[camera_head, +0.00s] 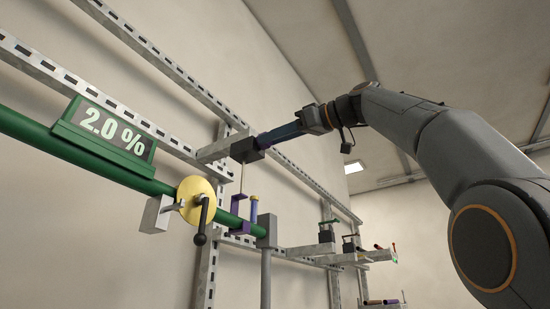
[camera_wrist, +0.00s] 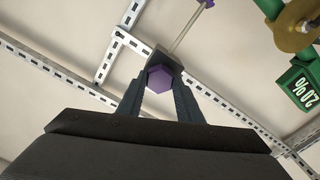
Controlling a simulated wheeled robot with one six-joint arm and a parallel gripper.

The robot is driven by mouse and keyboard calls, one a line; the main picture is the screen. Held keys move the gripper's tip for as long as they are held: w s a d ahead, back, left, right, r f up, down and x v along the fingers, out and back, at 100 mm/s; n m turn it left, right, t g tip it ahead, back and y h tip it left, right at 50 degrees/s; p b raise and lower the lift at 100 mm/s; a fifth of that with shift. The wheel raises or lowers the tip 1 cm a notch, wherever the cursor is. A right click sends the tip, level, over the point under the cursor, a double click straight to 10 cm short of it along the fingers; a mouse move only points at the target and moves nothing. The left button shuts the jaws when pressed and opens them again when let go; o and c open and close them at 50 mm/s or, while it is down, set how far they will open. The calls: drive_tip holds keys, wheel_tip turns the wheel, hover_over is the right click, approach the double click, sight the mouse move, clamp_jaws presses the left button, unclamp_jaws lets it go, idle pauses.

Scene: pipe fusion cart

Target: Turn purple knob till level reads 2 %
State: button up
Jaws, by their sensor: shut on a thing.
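The green level display (camera_head: 106,127) reads 2.0 % in the head view. It also shows at the right edge of the wrist view (camera_wrist: 305,83), where it reads 2.0 % too. The purple knob (camera_wrist: 160,79) is six-sided and sits between my fingertips in the wrist view. My gripper (camera_head: 271,137) is shut on it, at the dark block (camera_head: 247,150). In the head view my fingers mostly hide the knob. A thin rod (camera_head: 242,178) runs from the block to a purple bracket (camera_head: 240,211) on the green pipe (camera_head: 160,187).
A yellow disc (camera_head: 188,194) with a black crank (camera_head: 202,219) sits on the pipe, left of the bracket. Slotted metal rails (camera_head: 160,65) run along the wall behind. A shelf (camera_head: 345,259) with small tools stands lower right. Open room lies below my arm.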

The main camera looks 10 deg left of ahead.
drive_tip(key=shift+f+n, duration=0.2)
drive_tip(key=shift+n, duration=0.4)
drive_tip(key=shift+w, duration=0.1)
drive_tip(key=o, duration=1)
drive_tip(key=shift+o, duration=0.2)
drive_tip(key=shift+r, duration=0.1)
drive_tip(key=b+v, duration=0.2)
drive_tip(key=v, duration=0.6)
drive_tip(key=shift+a, duration=0.1)
idle(0.4)
